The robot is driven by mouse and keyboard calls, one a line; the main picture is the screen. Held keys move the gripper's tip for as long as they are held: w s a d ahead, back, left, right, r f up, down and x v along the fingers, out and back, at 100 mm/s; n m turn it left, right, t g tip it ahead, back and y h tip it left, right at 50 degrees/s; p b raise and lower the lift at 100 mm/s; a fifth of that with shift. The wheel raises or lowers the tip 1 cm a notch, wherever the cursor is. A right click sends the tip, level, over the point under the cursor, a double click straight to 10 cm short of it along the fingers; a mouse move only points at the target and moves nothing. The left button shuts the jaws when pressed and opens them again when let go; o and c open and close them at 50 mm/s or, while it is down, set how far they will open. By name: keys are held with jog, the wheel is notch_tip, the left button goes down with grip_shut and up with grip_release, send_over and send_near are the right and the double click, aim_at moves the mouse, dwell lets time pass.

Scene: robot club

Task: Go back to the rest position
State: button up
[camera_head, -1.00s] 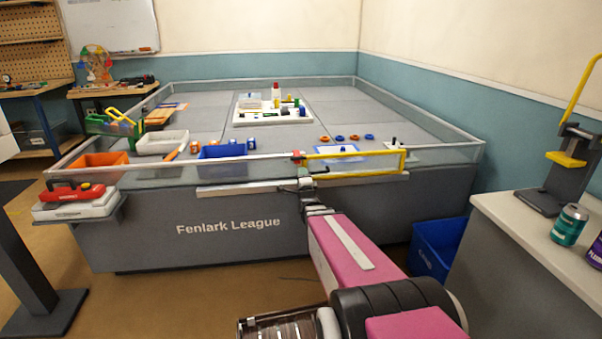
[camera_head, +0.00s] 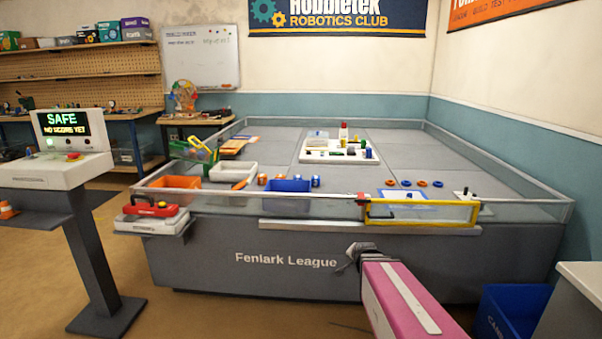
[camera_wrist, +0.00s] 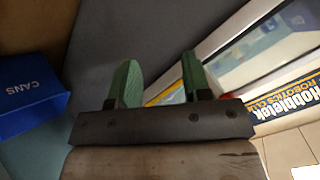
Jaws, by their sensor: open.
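My gripper (camera_wrist: 160,80) shows in the wrist view with its two green fingers apart and nothing between them. In the head view my gripper (camera_head: 352,258) is at the end of my pink arm, in front of the dark front panel of the game table (camera_head: 250,258), below its rim. It is seen small and mostly from behind there, so the fingers are hard to make out. Beyond the fingers the wrist view shows the plain grey panel and the pale rail at right.
A yellow-framed gate (camera_head: 422,214) stands on the table's front edge above my gripper. A blue cans bin (camera_head: 512,312) stands on the floor at right, beside a pale counter (camera_head: 582,280). A scoring console (camera_head: 70,172) reading SAFE stands at left. Open floor lies between console and table.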

jog(key=s+a+f+n+g, duration=0.1)
jog(key=s+n+g, duration=0.3)
jog(key=s, duration=0.4)
jog(key=s+a+f+n+g, duration=0.2)
jog(key=s+n+g, duration=0.3)
jog(key=s, duration=0.3)
jog(key=shift+s+g+y, duration=0.15)
jog(key=shift+g+y, duration=0.15)
jog(key=shift+a, duration=0.2)
